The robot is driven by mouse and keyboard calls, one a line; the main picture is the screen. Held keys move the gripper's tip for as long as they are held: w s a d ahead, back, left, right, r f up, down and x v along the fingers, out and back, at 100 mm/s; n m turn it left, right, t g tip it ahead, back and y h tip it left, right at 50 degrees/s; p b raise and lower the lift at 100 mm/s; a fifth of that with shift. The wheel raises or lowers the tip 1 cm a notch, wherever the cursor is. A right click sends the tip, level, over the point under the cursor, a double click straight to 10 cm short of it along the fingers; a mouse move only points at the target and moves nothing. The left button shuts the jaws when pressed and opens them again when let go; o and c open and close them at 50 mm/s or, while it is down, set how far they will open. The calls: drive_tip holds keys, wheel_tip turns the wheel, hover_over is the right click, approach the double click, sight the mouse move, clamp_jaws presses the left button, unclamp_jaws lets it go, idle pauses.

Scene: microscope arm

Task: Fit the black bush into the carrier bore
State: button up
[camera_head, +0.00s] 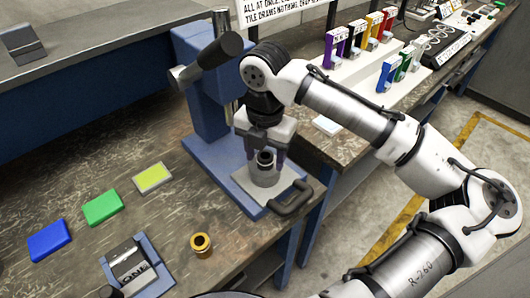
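The black bush (265,158) is a small dark ring, upright, at the top of the round grey carrier (265,177). Whether it is seated in the bore or only over it, I cannot tell. The carrier stands on the light plate of the blue press (205,115). My gripper (265,157) points down, with one finger on either side of the bush. Whether the fingers touch the bush or stand slightly apart from it is too small to see.
The press has a dark lever (210,60) to the left of my arm and a black front handle (291,198). A brass bush (201,245) stands alone on the bench. Blue, green and yellow tiles (103,207) and a grey-blue holder (137,266) lie left. Coloured clamps (386,72) stand behind.

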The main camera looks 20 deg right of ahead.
sight(265, 156)
wheel_tip(265, 156, up, 12)
drive_tip(key=b, duration=0.1)
drive_tip(key=shift+r, duration=0.15)
idle(0.4)
idle(0.4)
